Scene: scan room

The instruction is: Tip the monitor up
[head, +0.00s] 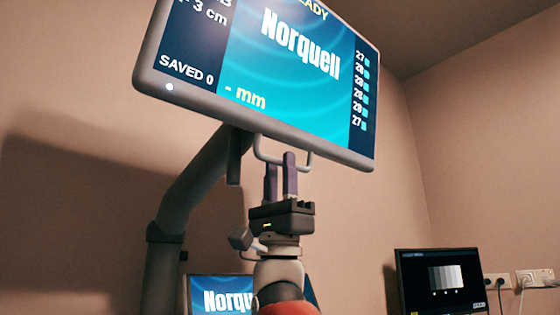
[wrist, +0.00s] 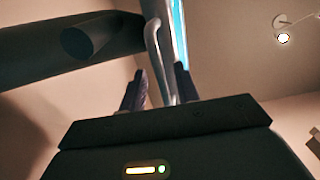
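The monitor (head: 300,75) hangs on a thick grey arm (head: 190,195) and shows a lit blue screen. A pale U-shaped handle (head: 258,153) is fixed under its lower edge. My gripper (head: 280,160) points up from below, its two dark purple fingertips at the height of the handle's lower bar. In the wrist view the handle (wrist: 153,42) runs down between the two fingers of my gripper (wrist: 158,82), which stand apart. A gap shows on the handle's left side; contact on the right cannot be told. The monitor's screen edge (wrist: 179,40) shows as a thin blue strip.
A second lit screen (head: 222,292) stands low behind my arm. A dark display (head: 442,280) stands at the lower right, near wall sockets (head: 528,280) with cables. The wall between my gripper and that display is bare.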

